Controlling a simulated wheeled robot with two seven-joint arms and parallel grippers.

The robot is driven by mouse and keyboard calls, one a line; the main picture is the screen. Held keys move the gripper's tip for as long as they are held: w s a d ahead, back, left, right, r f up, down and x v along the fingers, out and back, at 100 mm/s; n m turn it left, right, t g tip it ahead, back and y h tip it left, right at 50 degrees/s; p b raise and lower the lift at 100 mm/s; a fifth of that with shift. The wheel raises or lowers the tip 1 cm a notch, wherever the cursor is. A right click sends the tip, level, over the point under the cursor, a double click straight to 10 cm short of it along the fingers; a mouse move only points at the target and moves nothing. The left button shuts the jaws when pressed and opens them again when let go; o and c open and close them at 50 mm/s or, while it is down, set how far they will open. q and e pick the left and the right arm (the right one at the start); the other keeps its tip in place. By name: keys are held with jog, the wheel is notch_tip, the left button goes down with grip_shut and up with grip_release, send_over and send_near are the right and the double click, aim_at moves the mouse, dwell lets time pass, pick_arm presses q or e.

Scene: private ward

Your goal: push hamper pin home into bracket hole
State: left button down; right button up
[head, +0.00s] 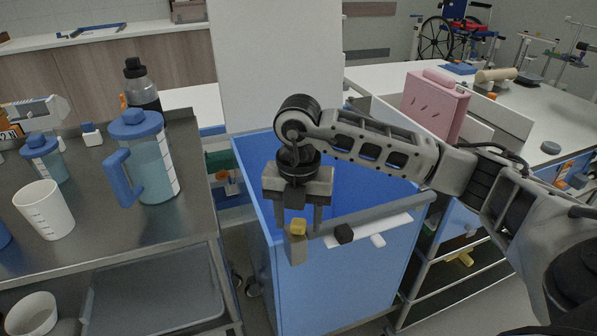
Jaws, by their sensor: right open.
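The blue hamper (345,275) stands open-topped in the middle of the head view. At its front left corner is a small grey-beige bracket block (296,250). A yellow block-shaped head (298,227), which looks like the pin's, sits at the top of the bracket. The shaft and hole are hidden, so its depth cannot be told. My right gripper (299,224) points down above this corner, its fingers apart on either side of the yellow head. I cannot tell whether they touch it. My left gripper is not in view.
A black knob (343,233) and a small white piece (377,240) are on the hamper's front rim. A steel cart (110,230) at left holds a blue-lidded jug (150,160) and a white cup (44,210). A pink box (435,103) stands at right.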

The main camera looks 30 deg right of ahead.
notch_tip(320, 180, up, 20)
jog(key=p, duration=0.6)
dwell(0.4)
